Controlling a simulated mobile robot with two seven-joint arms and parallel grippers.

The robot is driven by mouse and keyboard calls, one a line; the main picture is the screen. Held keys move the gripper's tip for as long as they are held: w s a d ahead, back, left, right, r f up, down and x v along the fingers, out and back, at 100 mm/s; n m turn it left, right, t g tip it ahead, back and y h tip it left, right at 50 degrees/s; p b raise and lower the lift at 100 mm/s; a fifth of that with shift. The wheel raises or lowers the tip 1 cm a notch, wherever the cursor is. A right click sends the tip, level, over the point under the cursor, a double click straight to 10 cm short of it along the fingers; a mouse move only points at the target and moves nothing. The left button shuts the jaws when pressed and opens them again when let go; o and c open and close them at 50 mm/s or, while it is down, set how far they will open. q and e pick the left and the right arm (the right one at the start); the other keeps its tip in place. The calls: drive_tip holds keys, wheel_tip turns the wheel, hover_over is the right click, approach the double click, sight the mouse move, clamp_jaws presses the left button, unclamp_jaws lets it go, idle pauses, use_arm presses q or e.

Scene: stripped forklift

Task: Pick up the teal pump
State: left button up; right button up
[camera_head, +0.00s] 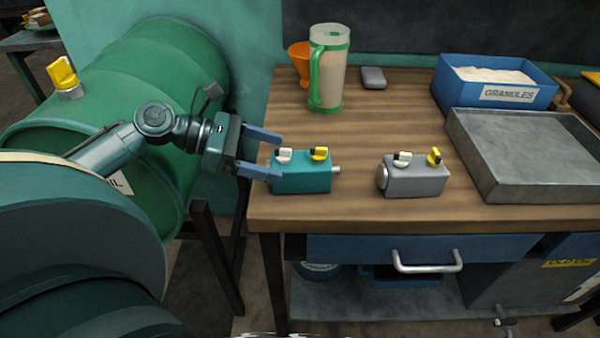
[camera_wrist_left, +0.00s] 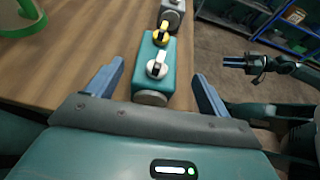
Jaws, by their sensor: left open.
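The teal pump (camera_head: 302,178) lies on the wooden table near its front left corner, with a white and a yellow lever on top. My left gripper (camera_head: 279,156) is open at the pump's left end. In the left wrist view the teal pump (camera_wrist_left: 154,78) shows between the two spread fingers of my left gripper (camera_wrist_left: 158,84), with a visible gap on each side. Its round end cap faces the palm. My right gripper (camera_wrist_left: 235,62) shows small at the right of the left wrist view; its opening is unclear.
A grey pump (camera_head: 415,178) stands to the right, then a grey metal tray (camera_head: 530,190). Behind are a green-handled jug (camera_head: 328,68), an orange funnel (camera_head: 299,60), and a blue granules bin (camera_head: 495,92). A green drum (camera_head: 150,90) is left of the table.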

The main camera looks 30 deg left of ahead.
sight(287, 155)
use_arm(q)
drive_tip(key=shift+w+b+x, duration=0.2)
drive_tip(key=shift+b+x, duration=0.3)
drive_tip(key=shift+x, duration=2.2)
drive_tip(key=shift+w+d+f, duration=0.15)
drive_tip(key=shift+w+d, duration=0.1)
drive_tip(key=shift+d, duration=0.05)
clamp_jaws()
drive_tip(key=shift+r, duration=0.25)
